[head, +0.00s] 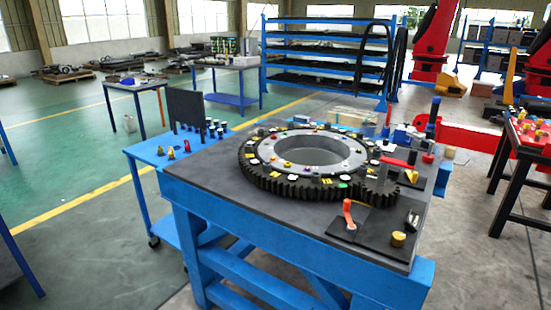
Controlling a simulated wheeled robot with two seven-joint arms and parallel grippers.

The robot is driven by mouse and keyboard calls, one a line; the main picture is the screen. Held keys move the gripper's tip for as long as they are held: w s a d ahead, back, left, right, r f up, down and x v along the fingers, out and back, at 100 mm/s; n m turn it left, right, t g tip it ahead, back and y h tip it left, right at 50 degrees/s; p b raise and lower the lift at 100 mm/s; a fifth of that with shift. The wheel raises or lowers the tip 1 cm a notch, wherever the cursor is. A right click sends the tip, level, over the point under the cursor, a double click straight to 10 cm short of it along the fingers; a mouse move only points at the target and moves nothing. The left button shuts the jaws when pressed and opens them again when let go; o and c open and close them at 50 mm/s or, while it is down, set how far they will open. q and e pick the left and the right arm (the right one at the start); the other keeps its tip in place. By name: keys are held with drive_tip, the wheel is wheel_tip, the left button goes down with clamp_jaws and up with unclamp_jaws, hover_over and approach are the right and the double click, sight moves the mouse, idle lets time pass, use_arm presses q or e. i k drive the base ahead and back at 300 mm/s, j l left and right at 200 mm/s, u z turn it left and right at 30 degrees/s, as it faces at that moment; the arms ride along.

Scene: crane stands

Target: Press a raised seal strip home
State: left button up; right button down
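A large dark toothed ring (262,180) lies flat on the grey top of a blue workbench (235,182). A paler inner ring (268,153) sits inside it, around a round opening. Many small coloured pieces are spread over the ring's upper face. A small toothed gear (381,192) stands against the ring's right side. I cannot make out a raised seal strip at this size. Neither of my grippers is in view.
An orange-handled tool (348,213) and a yellow-brass piece (398,239) are at the bench's front right. A blue side cart (150,152) adjoins the left. A red-topped table (530,136) stands right. The bench's front left is bare; open floor lies left.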

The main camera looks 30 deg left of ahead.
sight(329, 174)
drive_tip(key=i+l+u, duration=0.2)
drive_tip(key=u, duration=0.25)
drive_tip(key=i+l+u, duration=0.3)
drive_tip(key=u, duration=0.2)
drive_tip(key=i+l+u, duration=0.25)
drive_tip(key=l+u, duration=0.2)
